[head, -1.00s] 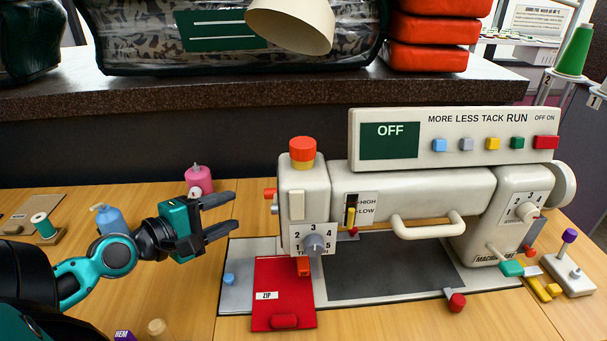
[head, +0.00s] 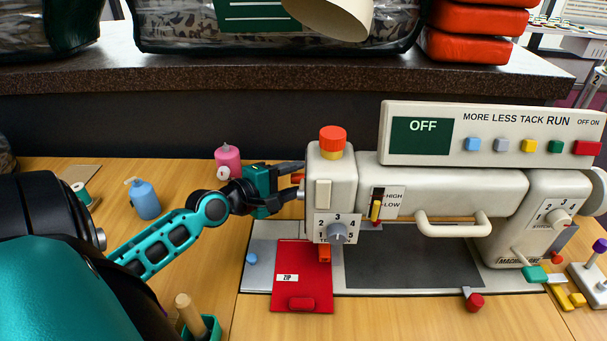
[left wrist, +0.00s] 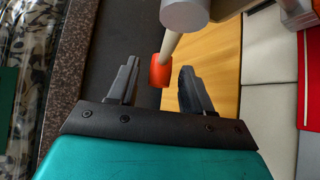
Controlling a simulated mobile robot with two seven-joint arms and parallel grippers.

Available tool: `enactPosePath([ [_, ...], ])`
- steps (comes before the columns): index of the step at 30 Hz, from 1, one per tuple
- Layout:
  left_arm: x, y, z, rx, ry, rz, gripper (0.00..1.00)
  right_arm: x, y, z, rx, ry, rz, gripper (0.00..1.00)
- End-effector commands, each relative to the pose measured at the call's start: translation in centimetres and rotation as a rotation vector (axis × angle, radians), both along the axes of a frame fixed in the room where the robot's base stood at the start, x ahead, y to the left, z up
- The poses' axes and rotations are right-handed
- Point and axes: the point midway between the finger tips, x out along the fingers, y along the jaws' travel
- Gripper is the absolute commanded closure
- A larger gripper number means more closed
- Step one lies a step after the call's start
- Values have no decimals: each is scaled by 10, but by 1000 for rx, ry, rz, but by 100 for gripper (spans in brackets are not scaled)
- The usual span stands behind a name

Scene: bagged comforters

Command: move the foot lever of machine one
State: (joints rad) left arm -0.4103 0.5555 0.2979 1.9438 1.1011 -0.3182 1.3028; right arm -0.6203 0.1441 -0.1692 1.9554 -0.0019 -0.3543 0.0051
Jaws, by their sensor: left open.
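Sewing machine one (head: 450,185), cream-coloured, stands on the table, its display reading OFF. A short lever with an orange-red tip (head: 297,178) sticks out of the left side of its head. In the left wrist view the orange tip (left wrist: 160,72) shows between and just beyond my two fingers, with a gap on both sides. My left gripper (head: 293,181) is open beside the machine's head, fingers pointing right around the lever tip; contact cannot be told. My right gripper is not in view.
A red ZIP pad (head: 303,270) lies below the machine's head. Pink (head: 228,160) and blue (head: 145,198) bottles stand left on the table. A dark shelf (head: 250,68) with bagged comforters runs behind.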

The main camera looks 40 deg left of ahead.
Motion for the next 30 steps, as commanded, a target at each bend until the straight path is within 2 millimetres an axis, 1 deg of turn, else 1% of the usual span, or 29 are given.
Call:
enactPosePath([
  [1,7,-1,0,-1,-3,0,50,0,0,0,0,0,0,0],
  [3,15,-2,-3,0,-3,1,50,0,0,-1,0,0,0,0],
  [8,28,-3,-6,0,-2,0,50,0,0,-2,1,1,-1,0],
  [12,32,-4,-7,0,0,0,50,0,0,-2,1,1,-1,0],
  [20,32,-4,-7,0,0,0,50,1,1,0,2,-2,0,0],
  [30,32,-4,-7,0,0,0,83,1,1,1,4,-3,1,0],
])
